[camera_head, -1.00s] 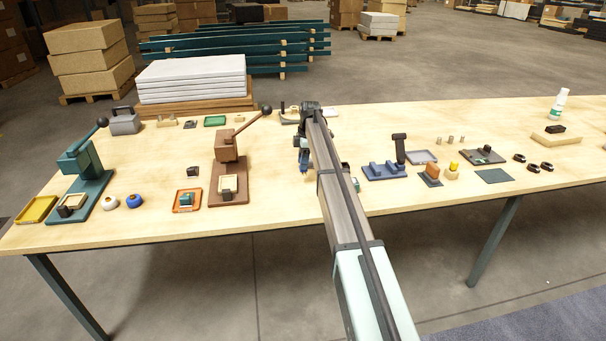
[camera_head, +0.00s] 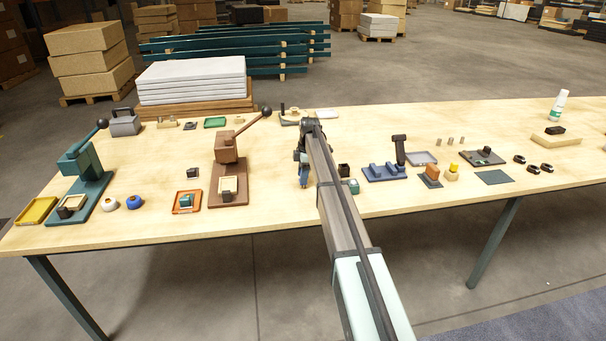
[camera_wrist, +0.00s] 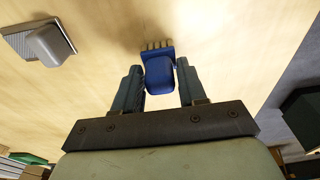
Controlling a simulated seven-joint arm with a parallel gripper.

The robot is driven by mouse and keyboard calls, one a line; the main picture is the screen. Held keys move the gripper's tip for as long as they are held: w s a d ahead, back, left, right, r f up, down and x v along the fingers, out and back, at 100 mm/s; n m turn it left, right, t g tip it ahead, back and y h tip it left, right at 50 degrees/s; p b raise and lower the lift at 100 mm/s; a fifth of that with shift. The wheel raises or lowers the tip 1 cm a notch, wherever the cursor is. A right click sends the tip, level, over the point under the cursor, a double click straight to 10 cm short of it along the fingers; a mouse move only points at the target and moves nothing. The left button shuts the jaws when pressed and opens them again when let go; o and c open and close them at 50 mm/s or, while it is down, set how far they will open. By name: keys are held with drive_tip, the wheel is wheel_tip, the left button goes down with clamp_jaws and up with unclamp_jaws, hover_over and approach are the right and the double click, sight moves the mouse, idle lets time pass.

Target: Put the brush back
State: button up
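The blue brush (camera_wrist: 160,76), with a row of pale bristles at its far end, sits between the two dark fingers of my gripper (camera_wrist: 160,82) in the wrist view. The fingers close on its sides. In the head view, my gripper (camera_head: 303,157) hangs over the middle of the table, right of the brown lever press (camera_head: 228,150). The brush is small and partly hidden by my arm there. I cannot tell which spot belongs to the brush.
A black block (camera_head: 343,170) and a teal block (camera_head: 354,187) lie just right of my arm. A grey ridged piece with a block (camera_wrist: 40,42) shows at upper left in the wrist view.

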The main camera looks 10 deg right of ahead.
drive_tip(key=o, duration=0.3)
drive_tip(key=shift+o, duration=0.2)
wheel_tip(320, 180, up, 12)
drive_tip(key=d, duration=0.1)
drive_tip(key=shift+d+r, duration=0.15)
drive_tip(key=shift+d, duration=0.1)
idle(0.4)
